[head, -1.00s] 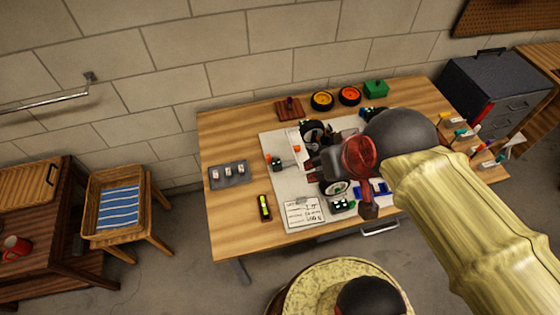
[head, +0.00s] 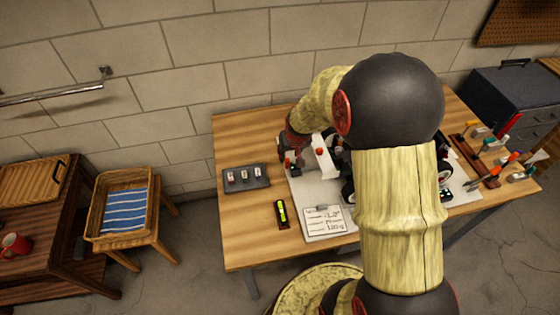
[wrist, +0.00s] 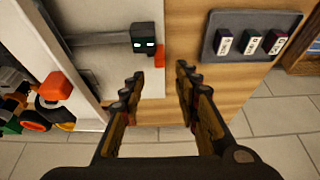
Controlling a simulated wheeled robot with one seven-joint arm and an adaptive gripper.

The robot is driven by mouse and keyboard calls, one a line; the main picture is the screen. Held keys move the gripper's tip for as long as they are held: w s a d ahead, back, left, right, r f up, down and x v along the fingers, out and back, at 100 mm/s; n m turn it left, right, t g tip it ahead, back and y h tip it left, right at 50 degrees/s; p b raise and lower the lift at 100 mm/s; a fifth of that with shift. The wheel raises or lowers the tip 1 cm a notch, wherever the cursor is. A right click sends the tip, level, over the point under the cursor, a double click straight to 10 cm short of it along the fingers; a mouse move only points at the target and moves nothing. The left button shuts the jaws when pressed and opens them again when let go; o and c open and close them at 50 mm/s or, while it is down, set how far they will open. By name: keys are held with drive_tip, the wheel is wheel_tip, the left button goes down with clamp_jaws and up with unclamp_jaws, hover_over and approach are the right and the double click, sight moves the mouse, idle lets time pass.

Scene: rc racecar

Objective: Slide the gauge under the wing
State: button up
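A dark block with two lit spots and an orange tab (wrist: 145,38) sits at the end of a grey bar on the white board; I take it for the gauge. In the wrist view it is just beyond my gripper (wrist: 160,78), which is open and empty, its fingers apart over the board's edge. A white upright panel with an orange knob, likely the wing (wrist: 68,50), stands to the left of the block. In the head view the panel (head: 326,160) shows beside my wrist. My arm hides most of the car.
A grey tray with several small labelled blocks (head: 246,177) lies left of the board. A yellow-green level (head: 282,212) and a written card (head: 328,219) lie toward the front. A tool rack (head: 482,150) stands at the right. Bare wood is free at the left.

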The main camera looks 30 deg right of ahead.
sight(287, 160)
drive_tip(key=b+x, duration=0.2)
drive_tip(key=x, duration=0.4)
drive_tip(key=shift+w+f, duration=0.1)
drive_tip(key=shift+f, duration=0.3)
drive_tip(key=shift+c, duration=0.6)
clamp_jaws()
